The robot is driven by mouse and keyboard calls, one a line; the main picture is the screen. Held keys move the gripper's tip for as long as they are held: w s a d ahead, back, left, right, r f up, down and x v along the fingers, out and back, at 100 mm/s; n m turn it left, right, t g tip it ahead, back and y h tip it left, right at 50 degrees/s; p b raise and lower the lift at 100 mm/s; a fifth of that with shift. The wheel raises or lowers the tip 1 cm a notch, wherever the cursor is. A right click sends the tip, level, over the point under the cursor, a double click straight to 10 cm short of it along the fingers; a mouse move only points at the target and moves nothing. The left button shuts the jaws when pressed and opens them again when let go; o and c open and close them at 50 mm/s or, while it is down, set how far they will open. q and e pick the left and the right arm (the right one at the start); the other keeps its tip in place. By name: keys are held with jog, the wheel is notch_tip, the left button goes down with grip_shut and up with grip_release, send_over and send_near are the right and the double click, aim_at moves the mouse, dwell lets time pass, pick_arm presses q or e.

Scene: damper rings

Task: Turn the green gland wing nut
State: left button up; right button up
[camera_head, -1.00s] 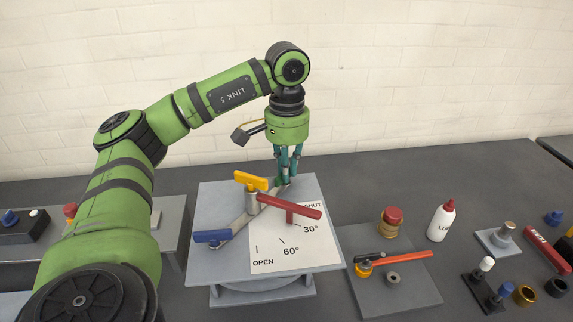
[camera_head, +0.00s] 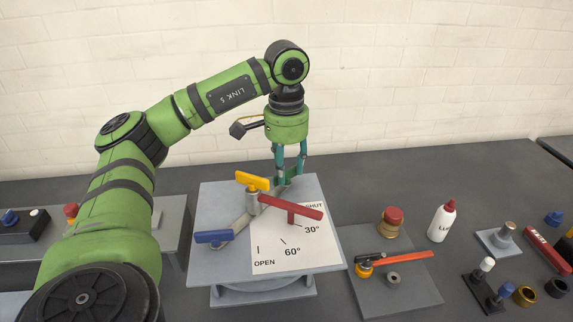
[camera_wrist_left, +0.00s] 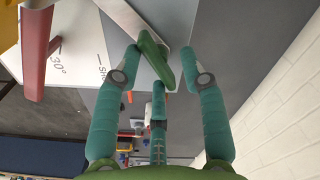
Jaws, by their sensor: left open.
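The green gland wing nut (camera_wrist_left: 155,58) sits at the end of a grey metal pipe (camera_wrist_left: 136,18) in the left wrist view. In the head view, the green nut (camera_head: 281,183) shows only partly, behind the red lever and by my fingers. My left gripper (camera_head: 289,177) points down over it from behind the board. In the left wrist view, my left gripper (camera_wrist_left: 162,77) is open, with a fingertip on either side of the nut and a gap on each side. A third finger stands below the nut in that view. My right gripper is not in view.
A red lever (camera_head: 302,210), a yellow handle (camera_head: 252,181) and a blue handle (camera_head: 214,237) crowd the grey board (camera_head: 212,271) beside the nut. An angle chart (camera_head: 297,255) lies there. A bottle (camera_head: 441,221) and a side plate (camera_head: 410,297) stand to the right.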

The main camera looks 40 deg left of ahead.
aim_at(286, 171)
pick_arm(q)
jog(key=shift+r+p, duration=0.75)
jog(key=shift+r, duration=0.25)
notch_tip(286, 171, up, 6)
jog(key=p, duration=0.5)
dwell(0.4)
